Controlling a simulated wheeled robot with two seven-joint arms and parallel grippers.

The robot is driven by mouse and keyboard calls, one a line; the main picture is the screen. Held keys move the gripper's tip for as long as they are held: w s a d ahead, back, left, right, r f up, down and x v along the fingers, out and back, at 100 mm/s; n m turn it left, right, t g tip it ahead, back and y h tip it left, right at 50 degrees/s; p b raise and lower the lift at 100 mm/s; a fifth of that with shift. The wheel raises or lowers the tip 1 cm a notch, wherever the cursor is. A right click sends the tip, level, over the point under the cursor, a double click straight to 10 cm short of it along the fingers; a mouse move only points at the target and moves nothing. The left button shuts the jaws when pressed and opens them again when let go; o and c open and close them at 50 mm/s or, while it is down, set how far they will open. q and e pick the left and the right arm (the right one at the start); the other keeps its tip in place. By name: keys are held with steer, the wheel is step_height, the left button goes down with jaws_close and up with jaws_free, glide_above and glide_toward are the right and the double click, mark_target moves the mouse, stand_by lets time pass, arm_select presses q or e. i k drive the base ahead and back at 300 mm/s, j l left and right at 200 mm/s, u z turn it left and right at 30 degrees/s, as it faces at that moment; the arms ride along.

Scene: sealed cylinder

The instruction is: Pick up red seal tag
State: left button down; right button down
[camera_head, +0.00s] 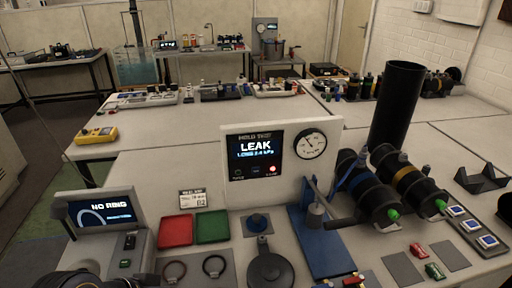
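A small red tag (417,250), which looks like the red seal tag, lies on the right part of the bench near the front edge. It rests at a grey pad (401,268). A green tag (434,271) lies just in front of it and to its right. Small red pieces (351,281) also show at the bottom edge, partly cut off. No gripper is clearly seen, and nothing touches the red tag. A dark rounded part at the bottom left is cut off, and I cannot tell what it is.
A test panel (288,190) reads LEAK. Two banded black cylinders (367,190) with green tips lie beside a blue press base (320,240). A tall black tube (398,105) stands behind them. Red (175,231) and green (212,227) trays lie left. A button strip (472,226) is right.

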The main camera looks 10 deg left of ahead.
mark_target(417, 250)
steer(key=i+l+u, duration=0.2)
steer(key=l+u, duration=0.15)
steer(key=l, duration=0.75)
steer(key=l+u, duration=0.35)
steer(key=l, duration=0.7)
